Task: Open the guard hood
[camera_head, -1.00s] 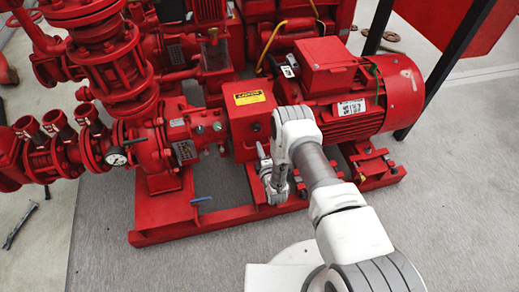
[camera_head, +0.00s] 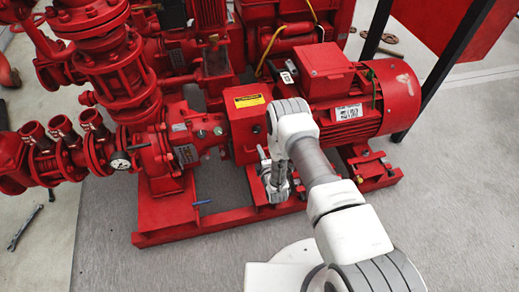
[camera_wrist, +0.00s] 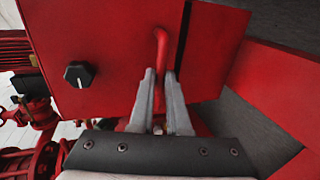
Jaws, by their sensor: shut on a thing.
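The guard hood (camera_head: 247,127) is a red box with a yellow caution label, between the pump and the motor. In the head view it looks closed, partly covered by my arm. In the wrist view its red panel (camera_wrist: 110,45) fills the middle, with a black knob (camera_wrist: 79,74) on the left. A red bent bar handle (camera_wrist: 161,45) stands out from the panel. My gripper (camera_wrist: 160,75) has its two fingers on either side of this handle, shut on it. In the head view my fingertips are hard to make out.
The red motor (camera_head: 345,95) is right of the hood, and the pump with a gauge (camera_head: 120,160) is left. A red base frame (camera_head: 215,218) runs below. A dark slot (camera_wrist: 183,45) shows beside the handle.

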